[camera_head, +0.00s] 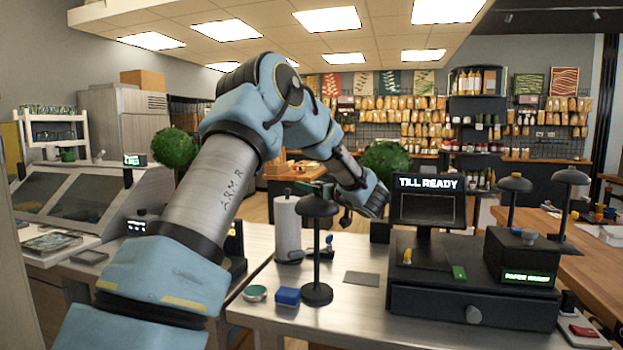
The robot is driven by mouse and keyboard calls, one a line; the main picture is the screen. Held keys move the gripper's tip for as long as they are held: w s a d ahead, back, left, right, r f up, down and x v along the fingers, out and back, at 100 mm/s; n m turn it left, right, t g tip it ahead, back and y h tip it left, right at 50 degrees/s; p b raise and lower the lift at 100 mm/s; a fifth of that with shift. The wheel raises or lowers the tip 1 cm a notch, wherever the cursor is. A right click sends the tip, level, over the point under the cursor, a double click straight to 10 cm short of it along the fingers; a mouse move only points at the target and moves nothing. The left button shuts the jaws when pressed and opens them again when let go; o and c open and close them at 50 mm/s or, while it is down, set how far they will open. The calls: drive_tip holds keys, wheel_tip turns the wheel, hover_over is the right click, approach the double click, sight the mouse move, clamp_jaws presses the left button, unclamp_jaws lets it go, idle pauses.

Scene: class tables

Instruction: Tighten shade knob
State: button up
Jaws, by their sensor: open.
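A dark desk lamp with a domed shade (317,206) stands upright on the near counter, on a thin post and round base (316,294). No shade knob can be made out on it. Two similar dark lamps, one with its shade (515,183) and one with its shade (571,176), stand at the right. My arm reaches over the counter from the lower left. My gripper (346,218) is small and dark, just right of the near lamp's shade. It is open. Its fingertips are hard to make out, and I cannot tell whether they touch the lamp.
A till with a "TILL READY" screen (428,205) and cash drawer (470,290) stands right of the lamp. A paper roll (288,228) stands behind it. A blue block (287,297), a green-topped tin (255,293) and a grey mat (362,278) lie near its base.

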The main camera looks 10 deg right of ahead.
drive_tip(key=shift+w+a, duration=0.2)
drive_tip(key=shift+w, duration=0.2)
clamp_jaws()
idle(0.5)
